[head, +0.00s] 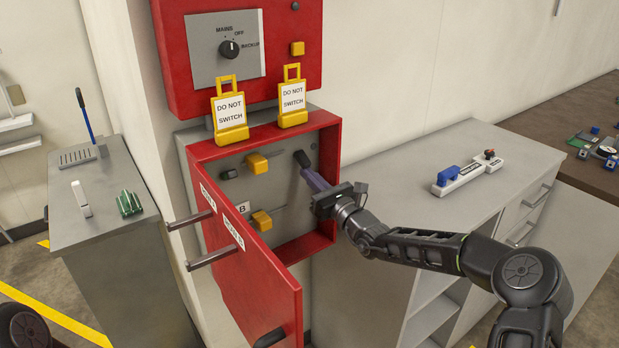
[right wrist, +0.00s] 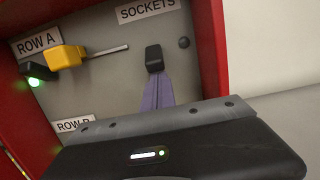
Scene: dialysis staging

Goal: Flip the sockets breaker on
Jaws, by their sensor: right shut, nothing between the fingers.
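The sockets breaker (head: 301,158) is a small black toggle on the grey back plate inside the open red cabinet (head: 330,150). In the right wrist view the black toggle (right wrist: 154,57) sits below the SOCKETS label (right wrist: 148,11). My right gripper (head: 311,174) is shut and empty. Its purple-grey fingers (right wrist: 158,92) point at the toggle from just below, with the tips at or very near its lower end. I cannot tell whether they touch. My left gripper is not in view.
The red door (head: 250,265) hangs open with two bar handles. Yellow levers (head: 257,163) (head: 262,220) sit left of the toggle; a switch with a green light (right wrist: 36,74) is beside ROW A. DO NOT SWITCH tags (head: 230,110) (head: 292,97) hang above. A counter (head: 400,180) stands right.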

